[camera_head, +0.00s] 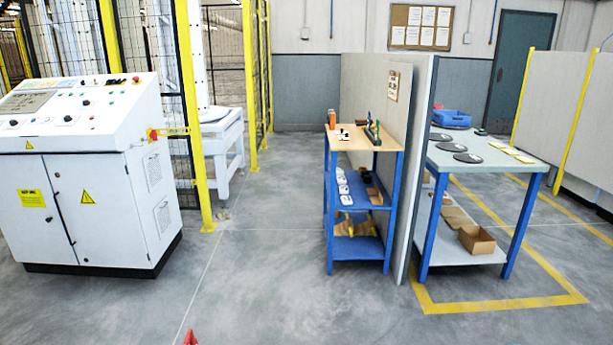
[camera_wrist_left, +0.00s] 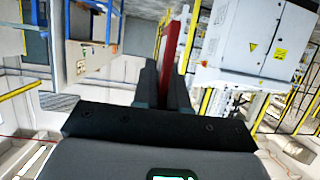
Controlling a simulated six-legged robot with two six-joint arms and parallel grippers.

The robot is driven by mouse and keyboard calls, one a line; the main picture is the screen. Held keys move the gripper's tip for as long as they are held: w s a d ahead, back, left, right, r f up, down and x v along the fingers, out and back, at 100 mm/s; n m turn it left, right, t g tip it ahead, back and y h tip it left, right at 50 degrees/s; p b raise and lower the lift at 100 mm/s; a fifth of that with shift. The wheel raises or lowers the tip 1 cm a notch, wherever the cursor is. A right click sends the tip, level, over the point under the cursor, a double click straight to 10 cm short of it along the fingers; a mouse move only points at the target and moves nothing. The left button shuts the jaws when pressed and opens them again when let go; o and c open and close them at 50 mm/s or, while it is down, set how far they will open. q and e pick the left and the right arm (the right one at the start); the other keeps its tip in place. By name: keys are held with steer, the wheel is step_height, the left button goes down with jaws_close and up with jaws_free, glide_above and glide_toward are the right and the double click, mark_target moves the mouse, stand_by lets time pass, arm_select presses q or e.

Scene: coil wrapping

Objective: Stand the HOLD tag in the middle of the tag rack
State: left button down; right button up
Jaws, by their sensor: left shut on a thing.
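A red flat piece (camera_wrist_left: 179,48), likely the HOLD tag, stands out from between the dark fingers of my left gripper (camera_wrist_left: 166,78) in the left wrist view. The gripper is shut on it. I cannot read any lettering on it. A small red tip (camera_head: 190,338) shows at the bottom edge of the head view, with the gripper itself out of that frame. A dark, narrow holder with coloured pieces (camera_head: 373,132) on the wooden-topped blue bench may be the tag rack; it is too small to tell. My right gripper is in neither view.
The blue bench (camera_head: 329,205) stands ahead against a grey partition (camera_head: 407,150). A white control cabinet (camera_head: 85,190) stands at left. The floor between (camera_head: 255,270) is clear.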

arm_select(q)
steer(key=r+p, duration=0.3)
steer(key=r, duration=0.1)
steer(key=s+r+p, duration=0.1)
steer(key=r+p, duration=0.2)
steer(key=r, duration=0.1)
steer(key=s+r+p, duration=0.1)
steer(key=r+p, duration=0.2)
steer(key=r, duration=0.1)
steer(key=shift+s+r, duration=0.15)
steer(key=shift+r, duration=0.15)
steer(key=shift+s+r, duration=0.2)
steer(key=shift+r, duration=0.05)
steer(key=shift+s, duration=0.55)
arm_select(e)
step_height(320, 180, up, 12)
arm_select(q)
steer(key=shift+d, duration=0.1)
